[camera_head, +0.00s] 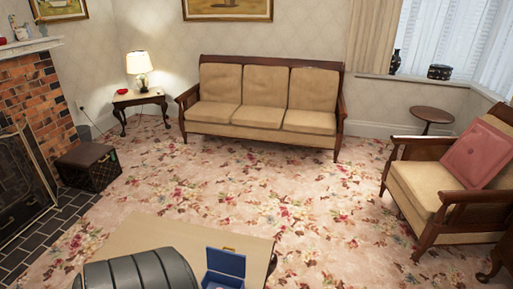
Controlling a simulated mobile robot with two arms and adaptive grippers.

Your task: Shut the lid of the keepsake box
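The keepsake box is a small blue box (224,280) on the pale table (165,235) at the bottom centre of the head view. Its blue lid (226,263) stands raised, with a small brass-coloured latch at its top edge. Something pale shows inside the box, but the bottom edge of the picture cuts off the front of the box. Neither of my grippers is in view.
A dark grey, ribbed, rounded shape (140,270) is close to the box's left; I cannot tell what it is. Beyond the table are open carpet (240,185), a sofa (262,100), an armchair (425,190) at right and a dark crate-like stool (88,168) at left.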

